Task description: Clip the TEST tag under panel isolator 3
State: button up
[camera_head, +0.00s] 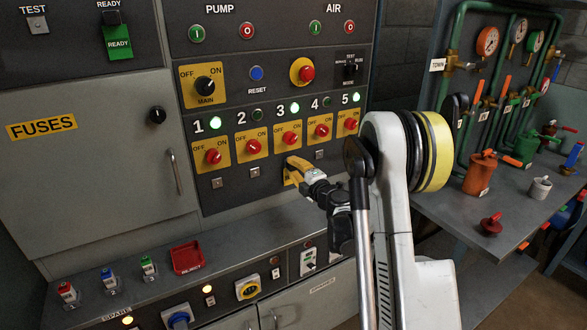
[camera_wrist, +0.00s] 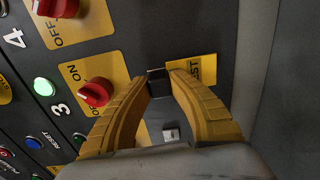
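The TEST tag is yellow with black lettering and shows beyond my fingertips in the wrist view (camera_wrist: 195,72). A dark block at its edge sits between the tips. My gripper (camera_head: 293,172) has yellow fingers, also seen in the wrist view (camera_wrist: 160,84), and is shut on the tag. It is at the panel just below isolator 3 (camera_head: 288,138), whose red knob shows in the wrist view (camera_wrist: 96,92). The holder under isolator 3 is hidden behind the gripper and tag. I cannot tell whether the tag touches it.
Small silver holders show under isolator 1 (camera_head: 217,183), isolator 2 (camera_head: 255,172) and isolator 4 (camera_head: 319,154). A READY tag (camera_head: 118,42) hangs at the top left. A red tray (camera_head: 186,257) and several padlock-like pieces stand on the ledge below. A pipe bench is at right.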

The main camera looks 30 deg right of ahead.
jog(key=o, duration=0.4)
jog(key=shift+s, duration=0.1)
jog(key=s, duration=1.2)
jog(key=shift+d+r, duration=0.15)
jog(key=shift+d, duration=0.05)
jog(key=shift+w, duration=0.1)
jog(key=s+a+r+m+g+h, duration=0.1)
jog(key=s+r+m+h, duration=0.25)
jog(key=r+m, duration=0.35)
jog(key=s+a+r+m+g+h, duration=0.1)
jog(key=s+a+r+m+h, duration=0.1)
jog(key=r+m+h, duration=0.35)
jog(key=s+a+f+m+g+y, duration=0.2)
jog(key=s+a+f+g, duration=0.1)
jog(key=s+a, duration=0.3)
jog(key=s+a+f+m+g+y, duration=0.2)
jog(key=s+a, duration=0.4)
jog(key=s, duration=0.3)
jog(key=s+a+f+m+g+y, duration=0.2)
jog(key=s+a+f+g+y, duration=0.1)
jog(key=s+a+f+y, duration=0.1)
jog(key=shift+s+a+f+g, duration=0.15)
jog(key=shift+s+a+f, duration=0.25)
jog(key=shift+s+a, duration=0.4)
jog(key=shift+s+a+f+g, duration=0.15)
jog(key=shift+s+a+f, duration=0.2)
jog(key=shift+s+a, duration=0.4)
